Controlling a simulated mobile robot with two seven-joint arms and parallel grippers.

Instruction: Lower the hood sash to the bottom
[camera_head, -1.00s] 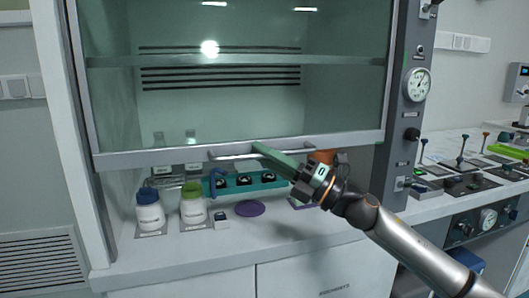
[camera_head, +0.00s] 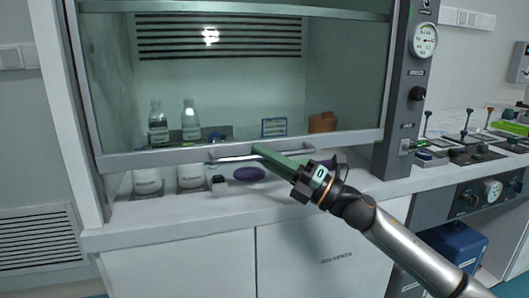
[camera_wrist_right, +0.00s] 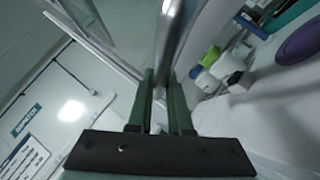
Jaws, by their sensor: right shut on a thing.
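The hood sash (camera_head: 130,160) is a glass pane with a grey bottom rail. It is partly lowered, with an open gap between the rail and the white worktop (camera_head: 130,212). A thin metal bar handle (camera_head: 232,158) runs along the rail's front. My right gripper (camera_head: 259,150) has its green fingers shut on the handle near the middle of the bar. In the right wrist view the handle (camera_wrist_right: 172,40) runs between the two fingers (camera_wrist_right: 162,88). My left gripper is not in view.
White-labelled bottles (camera_head: 147,182) stand inside behind the rail, seen partly through the glass. A purple disc (camera_head: 249,174) and a small dark-and-white item (camera_head: 219,184) lie on the worktop below the sash. A gauge (camera_head: 424,40) is on the right post.

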